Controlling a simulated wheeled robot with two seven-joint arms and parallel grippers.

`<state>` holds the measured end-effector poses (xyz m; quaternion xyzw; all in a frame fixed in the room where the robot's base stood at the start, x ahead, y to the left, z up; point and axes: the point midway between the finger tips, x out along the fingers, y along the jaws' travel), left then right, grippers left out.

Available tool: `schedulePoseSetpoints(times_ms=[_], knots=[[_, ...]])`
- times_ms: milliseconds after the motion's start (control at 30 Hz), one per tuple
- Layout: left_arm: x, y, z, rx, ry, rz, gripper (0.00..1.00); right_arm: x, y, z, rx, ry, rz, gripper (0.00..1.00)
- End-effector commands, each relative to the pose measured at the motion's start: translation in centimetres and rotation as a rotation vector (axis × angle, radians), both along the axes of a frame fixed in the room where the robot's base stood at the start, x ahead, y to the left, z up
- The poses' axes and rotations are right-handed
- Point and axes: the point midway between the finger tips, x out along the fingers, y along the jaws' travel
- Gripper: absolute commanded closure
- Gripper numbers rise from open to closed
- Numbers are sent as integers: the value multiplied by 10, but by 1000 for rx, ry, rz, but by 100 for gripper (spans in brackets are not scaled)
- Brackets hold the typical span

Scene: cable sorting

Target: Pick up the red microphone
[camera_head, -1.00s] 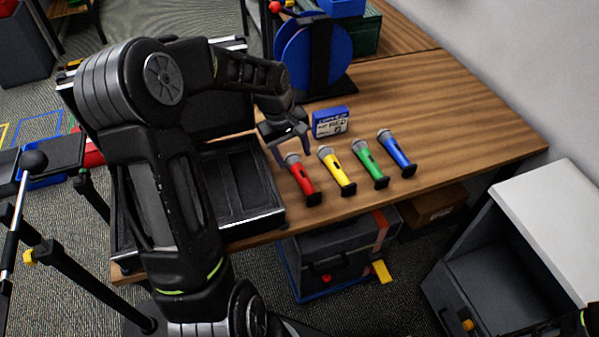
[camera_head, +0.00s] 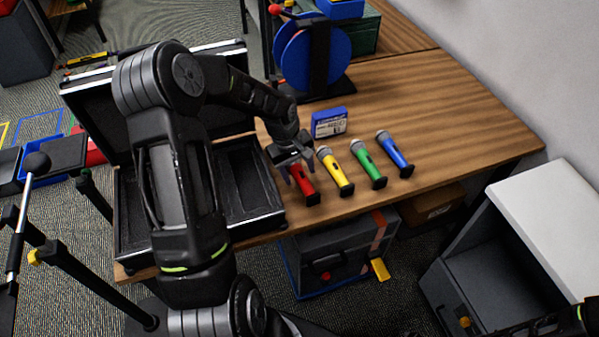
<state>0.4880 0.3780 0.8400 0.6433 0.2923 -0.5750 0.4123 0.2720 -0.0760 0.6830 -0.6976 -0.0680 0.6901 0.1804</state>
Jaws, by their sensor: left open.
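The red microphone (camera_head: 304,187) lies on the wooden table, leftmost in a row of microphones, with its black end toward the front edge. My left gripper (camera_head: 298,176) is open over its head end, pointing down. The gripper hides the microphone's head, with fingers close to either side of the upper body. I cannot tell whether they touch it. My right gripper does not show; only a bit of dark arm is at the lower right corner.
Yellow (camera_head: 336,172), green (camera_head: 369,164) and blue (camera_head: 395,154) microphones lie to the right. A small blue and white box (camera_head: 329,122) stands behind. An open black case (camera_head: 262,226) is at the left. A cable reel (camera_head: 306,57) stands at the back. The table's right side is clear.

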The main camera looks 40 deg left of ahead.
Motion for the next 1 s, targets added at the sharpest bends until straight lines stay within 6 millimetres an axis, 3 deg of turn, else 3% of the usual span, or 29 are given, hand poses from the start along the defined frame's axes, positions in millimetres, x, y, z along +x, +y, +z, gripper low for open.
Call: schedulePoseSetpoints(times_ms=[567, 1000], knots=[[0, 1, -1, 1, 0, 1, 44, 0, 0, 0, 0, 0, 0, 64], [0, 0, -1, 1, 0, 0, 79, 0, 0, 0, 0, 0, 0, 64]])
